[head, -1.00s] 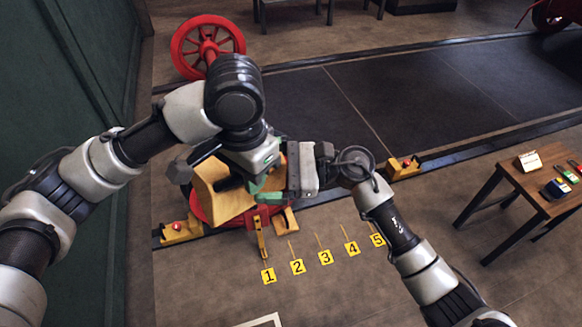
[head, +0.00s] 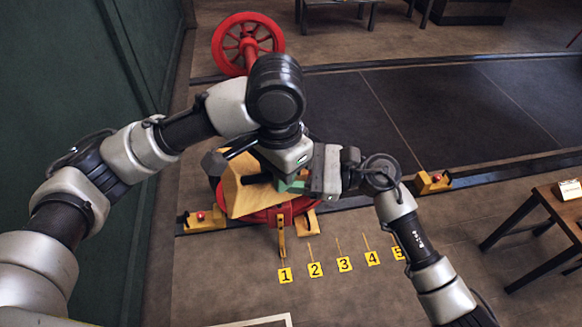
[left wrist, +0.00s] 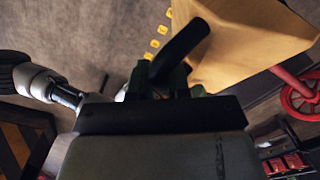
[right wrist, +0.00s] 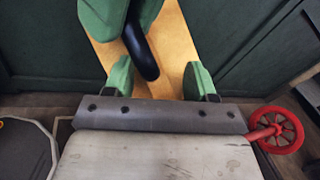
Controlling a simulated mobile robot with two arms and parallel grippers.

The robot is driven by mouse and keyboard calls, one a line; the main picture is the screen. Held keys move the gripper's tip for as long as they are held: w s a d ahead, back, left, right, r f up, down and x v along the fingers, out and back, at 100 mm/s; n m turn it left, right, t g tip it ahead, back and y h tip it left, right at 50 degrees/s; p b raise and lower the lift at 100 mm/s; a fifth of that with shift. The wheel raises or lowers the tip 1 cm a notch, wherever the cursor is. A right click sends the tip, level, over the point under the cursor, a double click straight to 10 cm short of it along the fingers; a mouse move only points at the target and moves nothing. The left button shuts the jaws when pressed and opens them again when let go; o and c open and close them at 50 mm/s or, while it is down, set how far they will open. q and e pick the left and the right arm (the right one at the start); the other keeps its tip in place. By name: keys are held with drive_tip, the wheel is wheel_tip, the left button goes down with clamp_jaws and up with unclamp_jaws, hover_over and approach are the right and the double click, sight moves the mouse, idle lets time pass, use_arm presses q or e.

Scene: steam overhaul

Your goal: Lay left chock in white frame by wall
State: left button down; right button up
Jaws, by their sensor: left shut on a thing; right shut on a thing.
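The chock (head: 238,195), a yellow-tan wooden block with a black bar handle (left wrist: 185,48), is held between both my grippers above the red round piece. My left gripper (left wrist: 160,78) is shut on the handle, with green fingers on either side of it. My right gripper (right wrist: 160,82) is shut on the block, which shows between its green fingers. In the head view the arms partly cover the chock. The right wrist view also shows the wooden block (right wrist: 178,50) and the handle. A white frame (head: 287,319) shows only as a corner at the bottom edge.
A green wall (head: 75,100) stands close on the left. Numbered yellow markers (head: 315,269) line the floor. A wooden table (head: 535,225) stands right. A red wheel (head: 248,42) is behind.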

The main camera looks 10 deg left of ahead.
use_arm(q)
drive_tip(key=shift+s+d+r, duration=0.15)
drive_tip(key=shift+d+r, duration=0.15)
drive_tip(key=shift+d, duration=0.05)
use_arm(e)
drive_tip(key=shift+a+f, duration=0.1)
drive_tip(key=shift+f, duration=0.35)
drive_tip(key=shift+c, duration=1.4)
use_arm(q)
drive_tip(key=c, duration=1)
unclamp_jaws()
use_arm(e)
drive_tip(key=shift+r, duration=0.2)
clamp_jaws()
use_arm(q)
drive_tip(key=shift+f, duration=0.15)
drive_tip(key=shift+a, duration=0.1)
use_arm(e)
drive_tip(key=shift+r, duration=0.1)
